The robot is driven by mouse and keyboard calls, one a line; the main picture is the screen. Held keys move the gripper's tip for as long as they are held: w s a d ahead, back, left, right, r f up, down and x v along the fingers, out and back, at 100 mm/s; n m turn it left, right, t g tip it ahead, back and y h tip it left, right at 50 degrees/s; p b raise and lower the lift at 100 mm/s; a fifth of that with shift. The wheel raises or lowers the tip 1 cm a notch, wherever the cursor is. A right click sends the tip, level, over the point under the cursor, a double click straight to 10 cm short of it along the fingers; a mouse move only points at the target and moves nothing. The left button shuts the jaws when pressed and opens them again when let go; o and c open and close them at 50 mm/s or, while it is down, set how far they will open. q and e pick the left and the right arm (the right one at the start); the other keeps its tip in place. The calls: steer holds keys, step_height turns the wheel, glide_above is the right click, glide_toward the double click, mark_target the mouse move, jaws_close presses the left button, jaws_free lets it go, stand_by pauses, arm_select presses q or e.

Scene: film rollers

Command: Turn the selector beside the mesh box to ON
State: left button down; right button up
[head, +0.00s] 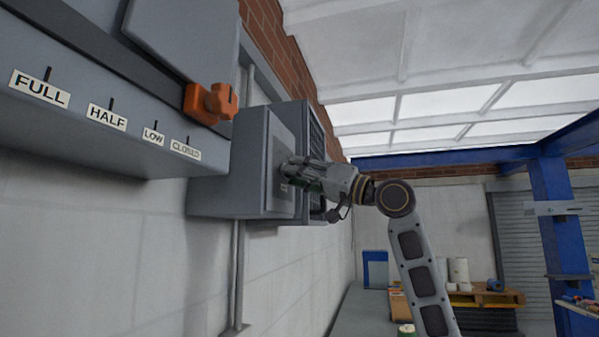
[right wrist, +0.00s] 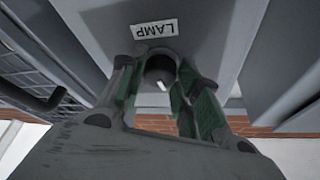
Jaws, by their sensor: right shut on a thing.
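The selector (right wrist: 160,72) is a dark round knob with a white pointer mark, on a grey panel (right wrist: 205,35) under a white LAMP label (right wrist: 155,29) that appears upside down in the right wrist view. My right gripper (right wrist: 158,82) has its green-padded fingers on both sides of the knob, shut on it. In the head view my right gripper (head: 288,172) reaches the front of the grey box (head: 280,135) and hides the knob. The mesh box (head: 318,150) is just beyond; its mesh also shows in the right wrist view (right wrist: 40,55). I cannot read any ON mark. My left gripper is out of view.
A grey housing (head: 120,130) with FULL, HALF, LOW and CLOSED labels and an orange handle (head: 210,102) juts out at the left, nearer me. A conduit (head: 238,270) runs down the white wall. Right of my arm, a blue post (head: 558,220) and pallet goods stand farther back.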

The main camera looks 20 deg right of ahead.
arm_select(q)
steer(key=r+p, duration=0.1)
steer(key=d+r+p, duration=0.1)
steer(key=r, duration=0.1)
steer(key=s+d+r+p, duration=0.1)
steer(key=p, duration=0.1)
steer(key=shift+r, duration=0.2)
arm_select(e)
steer(key=m+h, duration=0.1)
steer(key=m, duration=0.2)
steer(key=m+h, duration=0.2)
steer(key=m, duration=0.1)
steer(key=m+h, duration=0.1)
steer(key=m, duration=0.3)
steer(key=shift+s+r, duration=0.2)
steer(key=shift+r, duration=0.1)
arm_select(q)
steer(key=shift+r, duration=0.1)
arm_select(e)
steer(key=shift+m, duration=0.3)
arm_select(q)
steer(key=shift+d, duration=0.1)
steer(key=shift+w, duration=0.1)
arm_select(e)
steer(key=o, duration=1)
steer(key=shift+f, duration=0.1)
